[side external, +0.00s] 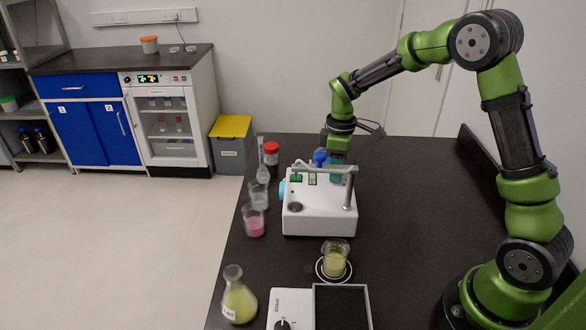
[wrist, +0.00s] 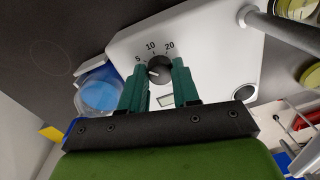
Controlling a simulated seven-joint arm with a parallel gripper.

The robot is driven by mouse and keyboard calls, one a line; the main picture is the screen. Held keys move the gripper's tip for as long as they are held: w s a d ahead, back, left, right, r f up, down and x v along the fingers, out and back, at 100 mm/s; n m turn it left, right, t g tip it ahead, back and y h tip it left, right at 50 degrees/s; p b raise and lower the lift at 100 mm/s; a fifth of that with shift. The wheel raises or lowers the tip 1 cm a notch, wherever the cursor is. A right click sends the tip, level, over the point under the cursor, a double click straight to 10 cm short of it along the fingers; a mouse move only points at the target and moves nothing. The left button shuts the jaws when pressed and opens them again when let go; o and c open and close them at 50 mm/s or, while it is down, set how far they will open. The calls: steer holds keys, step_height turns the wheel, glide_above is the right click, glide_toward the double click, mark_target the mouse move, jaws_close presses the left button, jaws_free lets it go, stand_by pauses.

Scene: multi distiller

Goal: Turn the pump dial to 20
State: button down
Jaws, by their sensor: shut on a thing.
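The white pump (side external: 320,215) stands on the dark bench in the side external view. The wrist view shows the pump top (wrist: 205,40) with the marks 5, 10 and 20 around the dark round dial (wrist: 159,67). A pale pointer line on the dial lies toward its left side, nearer the 5 than the 20; its exact reading is hard to tell. My gripper (wrist: 160,72) has its green fingers shut on either side of the dial. In the side external view my gripper (side external: 337,170) is low over the far part of the pump, and the dial is hidden.
A metal rod frame (side external: 348,190) rises from the pump close to my gripper. A blue-tinted vessel (wrist: 99,92) sits beside the pump. Beakers (side external: 254,222) stand left of it, and a beaker of yellow liquid (side external: 335,264) in front. The bench to the right is clear.

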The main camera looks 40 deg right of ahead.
steer(key=shift+m, duration=0.3)
steer(key=m, duration=0.3)
steer(key=shift+m, duration=0.4)
steer(key=m, duration=0.4)
steer(key=shift+s+m+t, duration=0.1)
steer(key=shift+m+t, duration=0.2)
steer(key=m, duration=0.4)
steer(key=shift+a+r+m, duration=0.1)
steer(key=shift+m, duration=2.4)
steer(key=c, duration=0.8)
jaws_free()
steer(key=r, duration=1.6)
steer(key=shift+s+d+r, duration=0.3)
steer(key=shift+s+r, duration=0.1)
